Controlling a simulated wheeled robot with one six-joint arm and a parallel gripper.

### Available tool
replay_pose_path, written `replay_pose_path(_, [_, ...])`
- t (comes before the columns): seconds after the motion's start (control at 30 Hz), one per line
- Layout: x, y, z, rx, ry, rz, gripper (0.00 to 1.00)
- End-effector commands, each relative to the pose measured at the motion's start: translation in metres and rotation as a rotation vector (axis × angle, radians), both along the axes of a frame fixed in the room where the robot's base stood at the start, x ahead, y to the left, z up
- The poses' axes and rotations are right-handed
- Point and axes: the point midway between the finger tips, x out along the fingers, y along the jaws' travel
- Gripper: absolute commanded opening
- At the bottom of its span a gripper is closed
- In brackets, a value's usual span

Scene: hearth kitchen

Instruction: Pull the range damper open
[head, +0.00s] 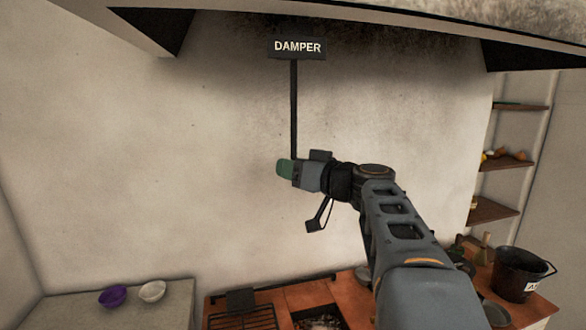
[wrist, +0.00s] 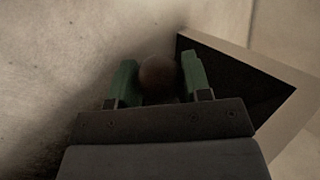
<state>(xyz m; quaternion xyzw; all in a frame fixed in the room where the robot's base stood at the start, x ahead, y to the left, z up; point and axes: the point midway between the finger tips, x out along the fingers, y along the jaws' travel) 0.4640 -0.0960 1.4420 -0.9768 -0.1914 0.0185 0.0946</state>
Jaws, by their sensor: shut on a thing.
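The damper shows in the head view as a dark vertical rod (head: 294,105) hanging on the sooty wall, under a black sign (head: 297,48) reading DAMPER. The rod's lower end is hidden at my gripper (head: 285,170). In the wrist view, a round dark brown knob (wrist: 158,76) sits between the two green fingers of my gripper (wrist: 158,82). The fingers are shut on the knob, one on each side.
The hood (head: 380,18) overhangs above. Below are the range top (head: 290,297) with a grate, a black pot (head: 520,270) at right, and purple (head: 112,296) and white (head: 152,291) bowls on a counter at left. Shelves (head: 497,209) stand at right. The wall left of the rod is clear.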

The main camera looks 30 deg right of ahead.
Motion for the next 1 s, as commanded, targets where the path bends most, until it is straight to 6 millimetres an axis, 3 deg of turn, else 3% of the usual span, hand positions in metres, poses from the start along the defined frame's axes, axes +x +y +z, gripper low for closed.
replay_pose_path(0.3, [0.0, 0.0, 0.0, 0.0, 0.0, 0.0, 0.01])
replay_pose_path(0.47, [0.0, 0.0, -0.008, -0.002, -0.001, 0.0, 0.01])
replay_pose_path(0.8, [0.0, 0.0, -0.056, -0.002, 0.001, 0.002, 0.01])
replay_pose_path(1.0, [0.0, 0.0, -0.073, -0.001, 0.001, 0.002, 0.01])
